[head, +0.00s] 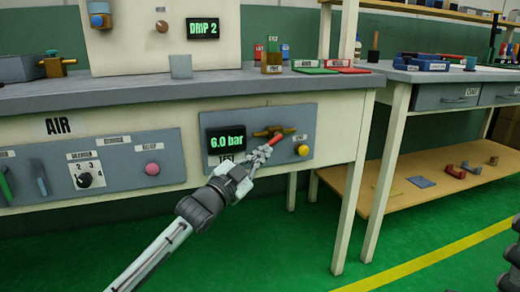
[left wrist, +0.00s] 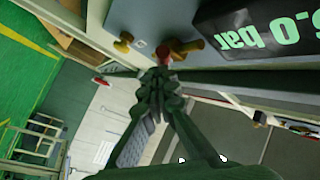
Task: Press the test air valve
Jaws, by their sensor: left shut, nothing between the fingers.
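The test air valve (head: 262,132) is a brass fitting with a red lever on the grey panel under the bench, right of a display (head: 227,140) reading 6.0 bar. My left gripper (head: 266,150) is shut and empty, its fingertips at the red lever (head: 276,138). In the left wrist view the shut fingertips (left wrist: 162,78) point at the red end (left wrist: 164,54), with the brass body (left wrist: 188,48) just right of it. I cannot tell whether they touch.
A yellow knob (head: 303,150) sits close to the right of the valve. An AIR panel (head: 105,168) with a dial and a pink button (head: 152,169) is to the left. Bench legs (head: 346,210) and a low wooden shelf (head: 400,190) stand to the right.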

